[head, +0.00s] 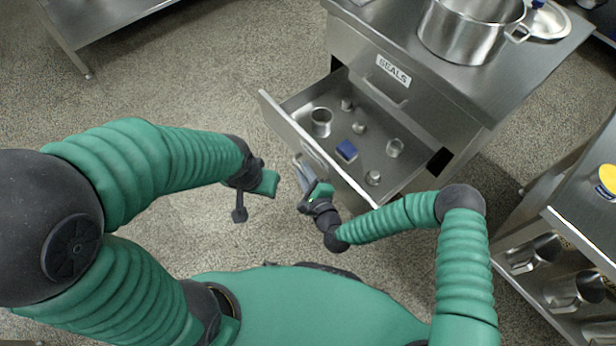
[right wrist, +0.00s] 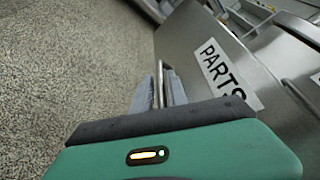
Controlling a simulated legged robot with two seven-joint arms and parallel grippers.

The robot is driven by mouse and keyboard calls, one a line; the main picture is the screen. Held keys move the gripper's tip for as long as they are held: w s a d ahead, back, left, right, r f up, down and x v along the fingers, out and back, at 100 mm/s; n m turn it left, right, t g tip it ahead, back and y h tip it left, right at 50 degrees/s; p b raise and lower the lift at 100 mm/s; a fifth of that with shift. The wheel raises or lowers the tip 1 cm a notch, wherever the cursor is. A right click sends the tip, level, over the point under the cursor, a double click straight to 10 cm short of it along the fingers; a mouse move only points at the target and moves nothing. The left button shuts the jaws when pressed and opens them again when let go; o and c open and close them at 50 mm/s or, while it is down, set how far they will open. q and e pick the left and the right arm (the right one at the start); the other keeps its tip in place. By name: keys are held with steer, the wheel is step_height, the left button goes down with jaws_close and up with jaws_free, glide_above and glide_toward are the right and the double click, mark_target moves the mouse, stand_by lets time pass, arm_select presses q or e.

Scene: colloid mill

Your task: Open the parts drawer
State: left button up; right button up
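The parts drawer (head: 358,136) is pulled out of the steel cabinet, below a fixed front labelled SEALS. Its front, labelled PARTS, shows in the right wrist view (right wrist: 226,72). Inside lie several small metal cups and pieces and a blue block (head: 347,150). My right gripper (head: 302,172) is at the drawer's front. In the right wrist view its two grey fingers (right wrist: 160,92) lie close on either side of the handle bar, shut on it. My left gripper (head: 255,186) hangs over the floor left of the drawer, apart from it; its finger gap is unclear.
A steel pot (head: 462,36) and a lid (head: 547,22) stand on the cabinet top (head: 390,28). A shelf unit (head: 560,222) with metal containers stands at the right. Another steel table (head: 100,18) is at the upper left. The floor (head: 215,75) left of the drawer is clear.

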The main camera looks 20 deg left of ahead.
steer(key=p+v, duration=0.5)
steer(key=v, duration=1.1)
steer(key=shift+s+d+f+p, duration=0.15)
steer(key=shift+s+d+p, duration=0.1)
steer(key=shift+s+p, duration=0.05)
